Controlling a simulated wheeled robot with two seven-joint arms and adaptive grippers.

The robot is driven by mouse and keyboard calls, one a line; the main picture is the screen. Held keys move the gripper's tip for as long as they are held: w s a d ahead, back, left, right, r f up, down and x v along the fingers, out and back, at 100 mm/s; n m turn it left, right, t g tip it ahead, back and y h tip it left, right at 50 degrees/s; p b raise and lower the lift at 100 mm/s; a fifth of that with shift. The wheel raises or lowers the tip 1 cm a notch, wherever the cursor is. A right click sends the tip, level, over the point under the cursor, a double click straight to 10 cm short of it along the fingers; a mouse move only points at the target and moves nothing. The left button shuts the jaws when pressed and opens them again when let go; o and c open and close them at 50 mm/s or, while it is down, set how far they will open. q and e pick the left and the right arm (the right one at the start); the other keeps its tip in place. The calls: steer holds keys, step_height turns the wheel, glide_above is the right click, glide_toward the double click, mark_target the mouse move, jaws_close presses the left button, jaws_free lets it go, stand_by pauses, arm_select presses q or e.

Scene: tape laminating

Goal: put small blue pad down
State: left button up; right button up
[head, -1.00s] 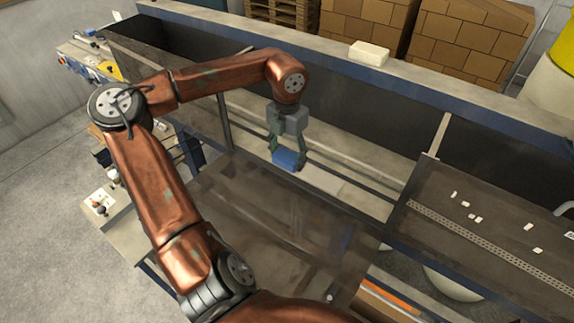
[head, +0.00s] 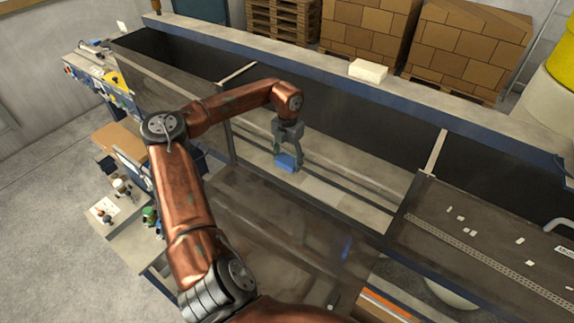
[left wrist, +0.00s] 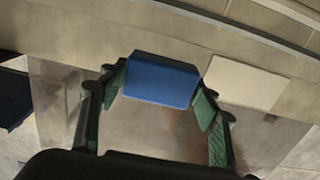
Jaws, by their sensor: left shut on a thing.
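The small blue pad (head: 286,162) is between the fingers of my left gripper (head: 288,158), low over the light strip inside the machine's long trough. In the left wrist view the blue pad (left wrist: 160,80) sits between both green fingertips of the left gripper (left wrist: 160,88), which is shut on it. I cannot tell whether the pad touches the surface below. A pale flat rectangle (head: 322,191) lies just right of the pad on the strip. It also shows right of the pad in the left wrist view (left wrist: 243,82). My right gripper is not in view.
A transparent panel (head: 280,235) lies in front of the trough. A dark perforated deck (head: 480,240) with several small white pieces is at the right. A cream block (head: 368,70) rests on the rear ledge. Cartons on pallets (head: 460,45) stand behind.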

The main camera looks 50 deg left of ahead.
mark_target(287, 167)
arm_select(q)
steer(key=shift+w+a+f, duration=0.1)
steer(key=shift+a+f, duration=0.05)
steer(key=shift+f, duration=0.25)
step_height(287, 167, down, 2)
steer(key=shift+f+p, duration=0.2)
steer(key=shift+p, duration=0.5)
steer(key=shift+f, duration=0.2)
steer(key=shift+f, duration=0.1)
steer(key=shift+f, duration=0.1)
steer(key=o, duration=1.1)
steer(key=shift+o, duration=0.2)
